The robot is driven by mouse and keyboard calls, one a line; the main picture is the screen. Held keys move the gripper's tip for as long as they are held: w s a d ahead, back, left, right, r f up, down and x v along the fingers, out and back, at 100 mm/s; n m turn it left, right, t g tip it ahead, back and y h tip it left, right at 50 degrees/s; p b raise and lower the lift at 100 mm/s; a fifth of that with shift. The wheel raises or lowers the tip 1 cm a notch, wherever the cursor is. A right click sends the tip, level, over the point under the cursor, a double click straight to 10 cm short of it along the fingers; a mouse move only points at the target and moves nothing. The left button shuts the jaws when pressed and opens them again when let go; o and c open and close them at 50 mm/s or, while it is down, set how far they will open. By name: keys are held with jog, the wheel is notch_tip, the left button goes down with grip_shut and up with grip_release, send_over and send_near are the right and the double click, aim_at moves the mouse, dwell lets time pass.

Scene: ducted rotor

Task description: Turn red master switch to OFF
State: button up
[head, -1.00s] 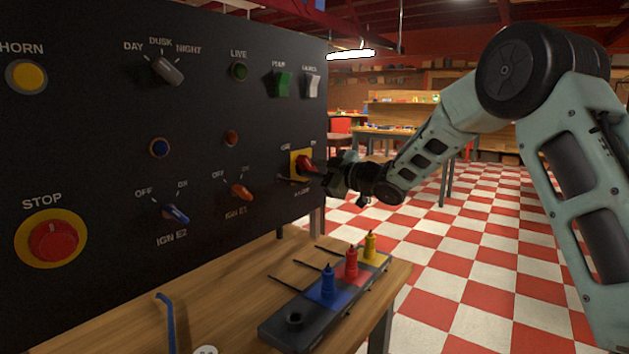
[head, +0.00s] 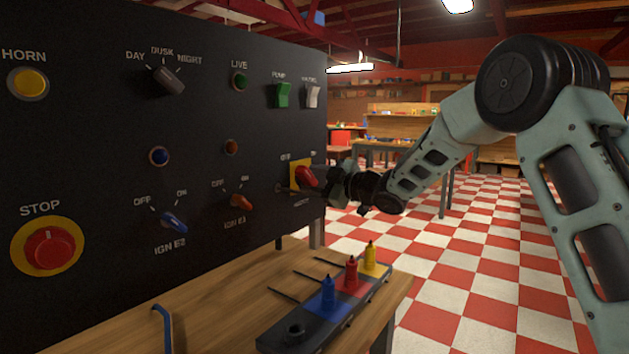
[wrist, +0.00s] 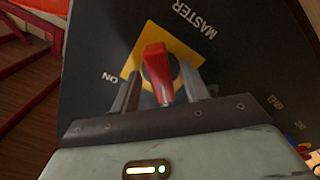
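The red master switch (head: 306,177) sits on a yellow plate (head: 294,166) at the right end of the black panel. In the wrist view the red handle (wrist: 157,72) stands between the two fingers of my gripper (wrist: 158,92), over the yellow plate marked ON beside the word MASTER. The handle points roughly toward my palm, a little off the ON mark. Gaps show between the fingers and the handle, so my gripper is open around it. In the head view my gripper (head: 322,185) reaches the switch from the right and its fingertips are partly hidden.
A wooden table (head: 215,300) with a bottle rack (head: 275,338) stands below. The floor at right is clear.

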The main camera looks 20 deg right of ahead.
jog(key=v, duration=1.7)
jog(key=shift+s+b, duration=0.15)
jog(key=shift+b, duration=0.15)
jog(key=shift+d, duration=0.1)
